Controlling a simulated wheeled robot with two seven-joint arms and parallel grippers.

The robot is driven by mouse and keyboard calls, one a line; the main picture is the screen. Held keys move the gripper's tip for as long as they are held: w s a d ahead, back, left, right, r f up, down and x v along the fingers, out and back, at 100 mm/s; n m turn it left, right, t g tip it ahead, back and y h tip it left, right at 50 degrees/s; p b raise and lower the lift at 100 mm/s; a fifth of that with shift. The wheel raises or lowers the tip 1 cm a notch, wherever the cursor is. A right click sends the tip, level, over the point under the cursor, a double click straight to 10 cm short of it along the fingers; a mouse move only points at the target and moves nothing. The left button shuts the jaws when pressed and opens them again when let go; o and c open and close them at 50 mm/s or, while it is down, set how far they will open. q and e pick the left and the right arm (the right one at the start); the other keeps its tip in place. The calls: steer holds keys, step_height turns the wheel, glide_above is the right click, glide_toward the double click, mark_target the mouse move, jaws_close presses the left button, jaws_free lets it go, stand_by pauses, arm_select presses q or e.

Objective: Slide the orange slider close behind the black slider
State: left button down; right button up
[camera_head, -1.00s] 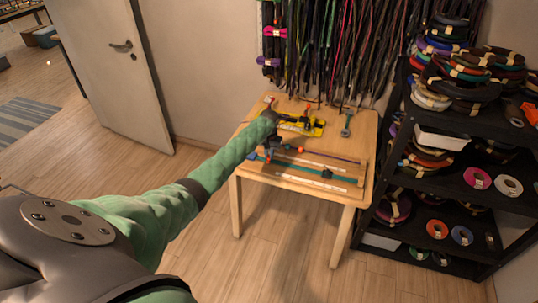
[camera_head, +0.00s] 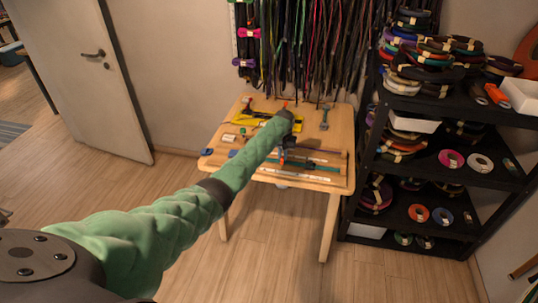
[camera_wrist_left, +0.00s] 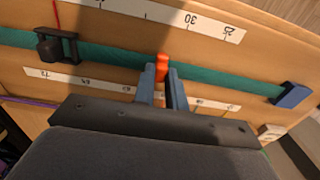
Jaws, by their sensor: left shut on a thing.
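The orange slider (camera_wrist_left: 162,67) sits on a teal cord (camera_wrist_left: 215,76) in the left wrist view. My left gripper (camera_wrist_left: 163,80) is shut on it, with one blue-grey fingertip on either side. The black slider (camera_wrist_left: 57,48) is on the same cord to the left, with a clear stretch of cord between the two. A blue end piece (camera_wrist_left: 291,95) holds the cord's right end. In the head view, my left gripper (camera_head: 282,155) is over the wooden table and the arm hides part of the board. My right gripper does not show.
White number scales (camera_wrist_left: 190,14) run along both sides of the cord. On the table (camera_head: 218,163), a yellow tool (camera_head: 262,118) and a wrench-like tool (camera_head: 324,118) lie farther back. A black shelf (camera_head: 440,160) with coiled cords stands at the right.

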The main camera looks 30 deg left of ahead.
arm_select(q)
steer(key=shift+w+d, duration=0.3)
steer(key=shift+d, duration=0.8)
steer(key=shift+w+d, duration=0.25)
steer(key=shift+d, duration=0.8)
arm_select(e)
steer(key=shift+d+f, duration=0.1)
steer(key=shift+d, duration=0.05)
arm_select(q)
steer(key=c, duration=1.4)
jaws_free()
